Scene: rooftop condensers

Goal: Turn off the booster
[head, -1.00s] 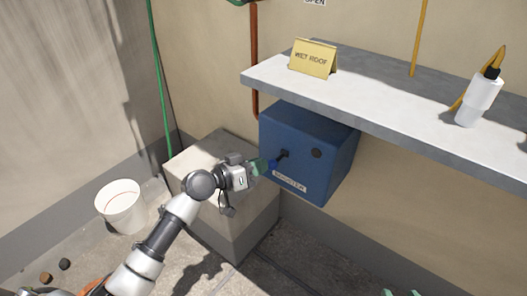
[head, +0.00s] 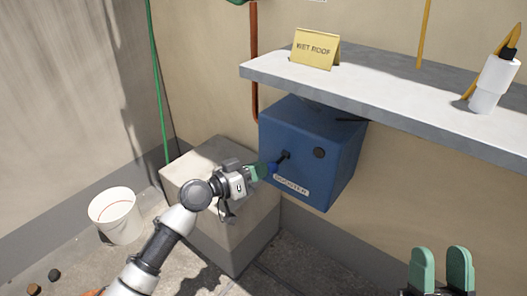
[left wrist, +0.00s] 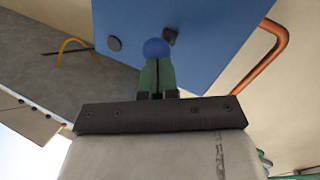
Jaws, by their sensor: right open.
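The booster (head: 335,175) is a blue box with a white label, below the shelf against the wall. A black lever (head: 283,157) with a blue ball end (head: 272,169) sticks out of its front, beside a dark round knob (head: 319,153). In the left wrist view the blue ball (left wrist: 156,47) is right at the tips of my left gripper (left wrist: 157,66). Its green fingers are close together, seemingly touching the ball rather than around it. My left gripper also shows in the head view (head: 264,170). My right gripper (head: 441,266) is open and empty at the lower right.
A grey shelf (head: 400,100) overhangs the booster, carrying a yellow wet roof sign (head: 315,50) and a white bottle (head: 494,85). A concrete block (head: 250,222) stands below left of the booster. A white bucket (head: 115,217) is on the floor at left.

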